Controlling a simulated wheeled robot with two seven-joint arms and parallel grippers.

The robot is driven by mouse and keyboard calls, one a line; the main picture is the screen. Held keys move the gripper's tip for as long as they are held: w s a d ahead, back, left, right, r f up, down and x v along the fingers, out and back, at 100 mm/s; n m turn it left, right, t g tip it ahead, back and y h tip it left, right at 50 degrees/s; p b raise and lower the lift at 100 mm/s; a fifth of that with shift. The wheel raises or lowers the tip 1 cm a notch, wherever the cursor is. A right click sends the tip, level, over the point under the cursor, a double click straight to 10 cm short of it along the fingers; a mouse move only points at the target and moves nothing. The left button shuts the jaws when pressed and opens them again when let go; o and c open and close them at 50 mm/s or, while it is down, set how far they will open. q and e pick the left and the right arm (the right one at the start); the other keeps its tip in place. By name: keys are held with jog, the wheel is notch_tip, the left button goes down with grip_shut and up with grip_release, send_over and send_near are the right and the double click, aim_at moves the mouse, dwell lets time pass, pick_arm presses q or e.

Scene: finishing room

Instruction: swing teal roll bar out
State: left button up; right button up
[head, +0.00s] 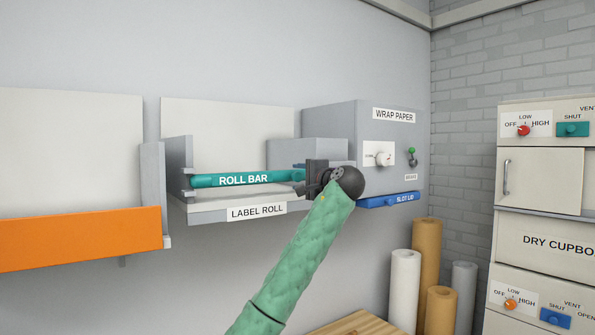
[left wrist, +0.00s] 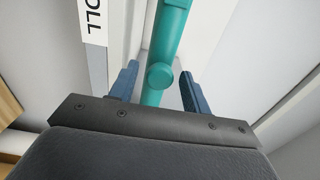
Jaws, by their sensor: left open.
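The teal roll bar (head: 243,180) lies level across the front of the label roll shelf (head: 190,216), its left end at the bracket (head: 179,165). My left gripper (head: 309,180) is at the bar's right end and hides that end in the head view. In the left wrist view, the roll bar (left wrist: 168,45) runs between the two blue fingertips of my left gripper (left wrist: 160,88). The fingers are open, with a gap on each side of the bar's round end. My right gripper is not in view.
The grey wrap paper box (head: 345,125) stands right of my gripper, with a blue slot lid (head: 385,201) below. An orange panel (head: 80,238) is at left. Paper rolls (head: 405,285) stand below right, beside the dry cupboard (head: 545,185). Wall space below the shelf looks clear.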

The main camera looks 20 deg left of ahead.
pick_arm(q)
jog(key=shift+w+a, duration=0.45)
jog(key=shift+a, duration=0.15)
grip_shut()
jog(key=shift+f, duration=0.1)
